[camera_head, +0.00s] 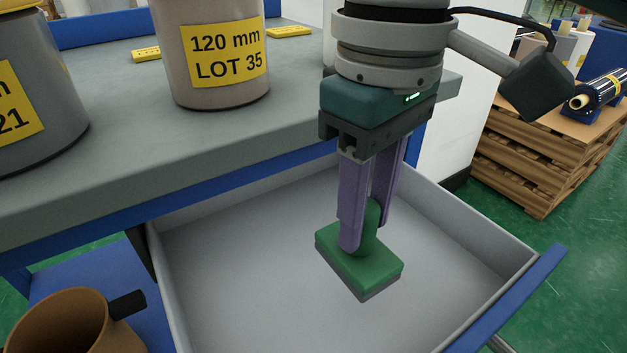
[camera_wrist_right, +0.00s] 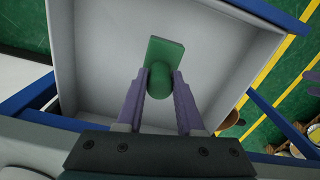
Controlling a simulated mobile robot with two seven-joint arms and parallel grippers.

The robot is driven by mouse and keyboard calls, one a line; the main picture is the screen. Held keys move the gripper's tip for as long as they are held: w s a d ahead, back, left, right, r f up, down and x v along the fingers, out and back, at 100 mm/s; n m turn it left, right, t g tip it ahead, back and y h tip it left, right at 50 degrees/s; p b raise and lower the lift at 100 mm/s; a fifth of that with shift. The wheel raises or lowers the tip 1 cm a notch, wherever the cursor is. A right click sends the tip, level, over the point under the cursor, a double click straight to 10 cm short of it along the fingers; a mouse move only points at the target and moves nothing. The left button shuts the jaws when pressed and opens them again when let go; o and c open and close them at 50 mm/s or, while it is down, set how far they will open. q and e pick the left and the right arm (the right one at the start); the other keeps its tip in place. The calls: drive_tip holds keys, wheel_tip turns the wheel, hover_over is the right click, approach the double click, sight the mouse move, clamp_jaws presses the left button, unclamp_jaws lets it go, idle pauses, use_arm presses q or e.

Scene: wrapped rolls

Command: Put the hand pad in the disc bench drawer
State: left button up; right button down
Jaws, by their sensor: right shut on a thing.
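The hand pad (camera_head: 362,268) is a green block with a rounded grip on top and a grey underside. My right gripper (camera_head: 367,232) is shut on its grip, with the purple fingers on either side. The pad is over the open disc bench drawer (camera_head: 230,270), a grey, empty tray, inside its outline. I cannot tell for sure whether the pad touches the drawer floor. In the right wrist view the pad (camera_wrist_right: 163,62) sits between the fingertips, with the drawer floor (camera_wrist_right: 105,60) behind it. My left gripper is not in view.
The bench top (camera_head: 130,110) above the drawer carries a roll labelled 120 mm LOT 35 (camera_head: 210,50) and another roll (camera_head: 35,90) at left. A brown mug-like container (camera_head: 65,325) stands at lower left. A wooden pallet (camera_head: 535,150) stands at right on green floor.

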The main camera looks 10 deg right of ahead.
sight(359, 258)
wheel_tip(359, 258, down, 6)
drive_tip(key=shift+f+b, duration=0.2)
drive_tip(key=shift+b, duration=0.95)
drive_tip(key=c, duration=0.5)
unclamp_jaws()
drive_tip(key=shift+f, duration=0.1)
drive_tip(key=shift+c, duration=0.2)
wheel_tip(359, 258, up, 11)
drive_tip(key=p, duration=0.4)
drive_tip(key=shift+p, duration=0.35)
drive_tip(key=shift+r, duration=0.7)
